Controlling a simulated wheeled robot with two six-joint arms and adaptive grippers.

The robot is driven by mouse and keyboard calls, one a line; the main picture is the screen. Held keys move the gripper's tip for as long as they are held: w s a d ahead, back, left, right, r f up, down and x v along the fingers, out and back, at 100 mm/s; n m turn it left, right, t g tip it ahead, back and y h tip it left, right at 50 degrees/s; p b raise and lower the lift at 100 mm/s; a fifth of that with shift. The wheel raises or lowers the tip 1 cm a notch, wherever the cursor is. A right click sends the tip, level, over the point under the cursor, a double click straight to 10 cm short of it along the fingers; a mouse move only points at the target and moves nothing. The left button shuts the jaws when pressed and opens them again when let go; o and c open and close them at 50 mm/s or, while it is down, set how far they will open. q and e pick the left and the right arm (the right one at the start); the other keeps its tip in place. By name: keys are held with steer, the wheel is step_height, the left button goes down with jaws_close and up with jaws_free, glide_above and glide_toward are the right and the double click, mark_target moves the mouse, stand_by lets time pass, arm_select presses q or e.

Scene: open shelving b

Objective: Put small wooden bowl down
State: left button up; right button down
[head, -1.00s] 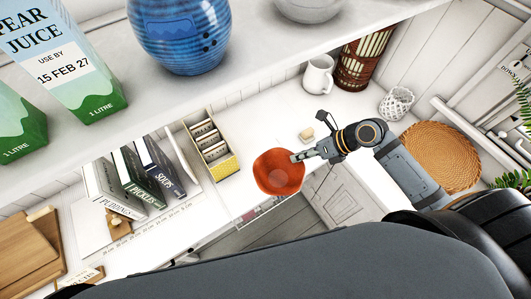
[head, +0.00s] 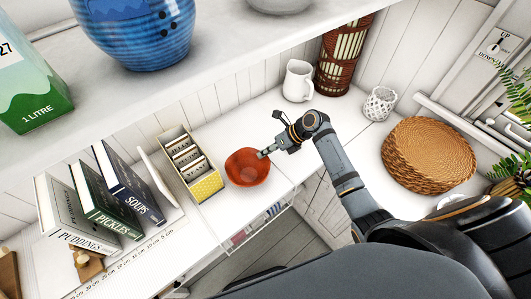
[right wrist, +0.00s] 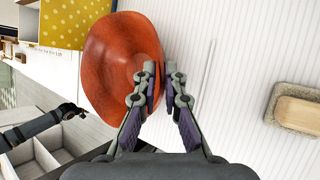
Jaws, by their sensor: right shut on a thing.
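The small wooden bowl (head: 246,168) is reddish-orange and shows over the white counter (head: 228,127), just right of the yellow dotted box. It also shows in the right wrist view (right wrist: 112,65). My right gripper (head: 265,153) is shut on the bowl's right rim. In the right wrist view the fingers (right wrist: 158,75) pinch the rim, one inside and one outside. I cannot tell whether the bowl's base touches the counter. My left gripper is not clearly seen; a dark arm part shows at the left of the right wrist view.
The yellow dotted box (head: 206,186) with cards stands close left of the bowl. Books (head: 129,181) stand further left. A white jug (head: 298,80), a wicker lantern (head: 342,62) and a woven mat stack (head: 428,154) are behind and right. A shelf with a blue vase (head: 136,32) overhangs.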

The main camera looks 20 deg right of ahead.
steer(key=shift+f, duration=0.35)
steer(key=c, duration=1.4)
jaws_free()
steer(key=shift+c, duration=0.2)
steer(key=v, duration=1.2)
